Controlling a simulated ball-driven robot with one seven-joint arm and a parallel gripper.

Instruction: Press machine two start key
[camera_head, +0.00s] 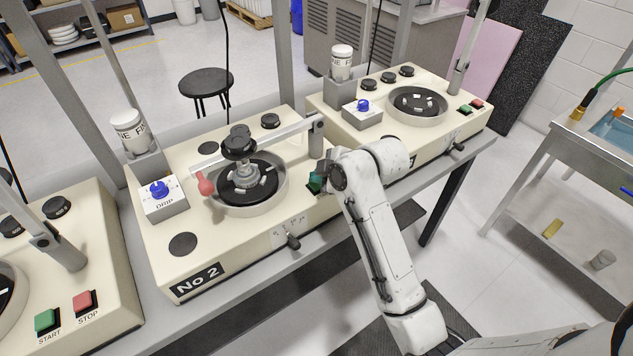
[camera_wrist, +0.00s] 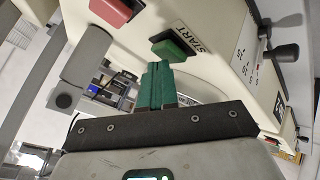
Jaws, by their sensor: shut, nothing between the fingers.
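Machine No 2 (camera_head: 225,262) stands in the middle of the head view. Its round plate (camera_head: 268,197) sits in a ring on top. My gripper (camera_head: 315,182) is at the machine's right end, with green fingers, and it hides the keys there. In the wrist view, the shut, empty fingers (camera_wrist: 157,68) point up at a green key (camera_wrist: 174,48) marked START. The fingertips are right by the key's lower edge; I cannot tell whether they touch it. A red key (camera_wrist: 115,10) sits up and to the left of the green one.
Another machine (camera_head: 440,125) stands behind to the right, with its own green and red keys. A third machine (camera_head: 100,240) is at the left, with START and STOP keys. An arm with a red knob (camera_head: 204,184) spans machine two's plate. A post (camera_head: 316,135) stands close to my gripper.

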